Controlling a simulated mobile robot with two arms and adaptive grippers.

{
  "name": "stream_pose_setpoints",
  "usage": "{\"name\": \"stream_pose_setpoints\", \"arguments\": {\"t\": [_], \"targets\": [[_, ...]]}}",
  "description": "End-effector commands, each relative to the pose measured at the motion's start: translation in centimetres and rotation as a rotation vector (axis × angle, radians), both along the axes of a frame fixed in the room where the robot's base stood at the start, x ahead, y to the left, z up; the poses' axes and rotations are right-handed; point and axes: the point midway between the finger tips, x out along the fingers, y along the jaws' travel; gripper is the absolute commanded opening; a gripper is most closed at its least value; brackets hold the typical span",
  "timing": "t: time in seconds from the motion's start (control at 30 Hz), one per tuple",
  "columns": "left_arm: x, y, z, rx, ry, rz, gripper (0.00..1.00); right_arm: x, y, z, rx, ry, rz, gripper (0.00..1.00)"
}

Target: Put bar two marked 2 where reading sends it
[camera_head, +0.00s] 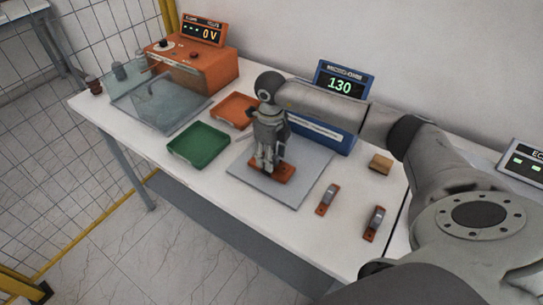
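A blue micro-ohm meter (340,95) at the back of the table reads 130. My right gripper (265,166) points down over the grey plate (302,163), with its fingers at a copper-coloured bar (284,174) lying there. The fingers cover part of the bar; I cannot tell whether they grip it. Two more bars, each with a grey metal piece on top, lie right of the plate: one nearer it (327,199) and one farther right (375,223). No number is readable on any bar. A green tray (198,146) and an orange tray (235,109) stand left. My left gripper is out of view.
An orange tester (205,68) showing 0 V and a clear-walled enclosure (150,103) stand at the back left. A small tan block (380,163) lies right of the plate. Another display unit (525,160) is at the right edge. My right arm spans the right side.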

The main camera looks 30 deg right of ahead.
Motion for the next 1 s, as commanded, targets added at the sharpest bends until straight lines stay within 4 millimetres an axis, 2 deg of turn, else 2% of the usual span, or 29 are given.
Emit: {"name": "stream_pose_setpoints", "arguments": {"t": [0.1,0.3,0.67,1.0], "targets": [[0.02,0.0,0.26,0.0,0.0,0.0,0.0,-0.04,-0.01,-0.68,0.0,0.001,0.001,0.47],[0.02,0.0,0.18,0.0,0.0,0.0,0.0,-0.01,0.01,-0.76,0.0,0.0,0.001,0.47],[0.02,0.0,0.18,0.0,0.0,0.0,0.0,0.0,0.02,-0.72,0.0,-0.001,0.001,0.01],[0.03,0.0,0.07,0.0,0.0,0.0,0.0,0.06,0.01,-0.59,0.001,-0.003,0.001,0.0]]}}
